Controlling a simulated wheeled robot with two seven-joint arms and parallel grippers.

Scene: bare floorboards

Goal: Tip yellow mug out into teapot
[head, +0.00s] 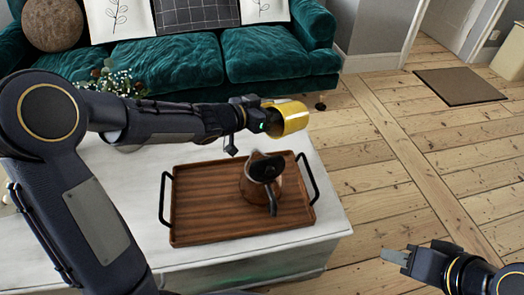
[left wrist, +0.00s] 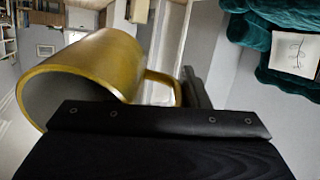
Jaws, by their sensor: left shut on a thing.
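The yellow mug (head: 290,117) is in the air in my left gripper (head: 266,119), above and behind the teapot. It is tipped well over on its side, with its mouth toward the right in the head view. In the left wrist view the mug (left wrist: 95,68) is large, and its handle runs down behind the dark finger (left wrist: 160,120). Its contents cannot be seen. The copper-brown teapot (head: 257,191) with a dark top stands upright on the wooden tray (head: 205,215). My right gripper (head: 396,256) is low at the right, away from both; its finger gap does not show.
The tray has black side handles and lies on a white table (head: 325,222). A plant (head: 112,80) is behind my left arm. A green sofa (head: 165,65) stands behind the table. Bare floorboards (head: 390,160) lie to the right, with a brown mat (head: 459,86) farther back.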

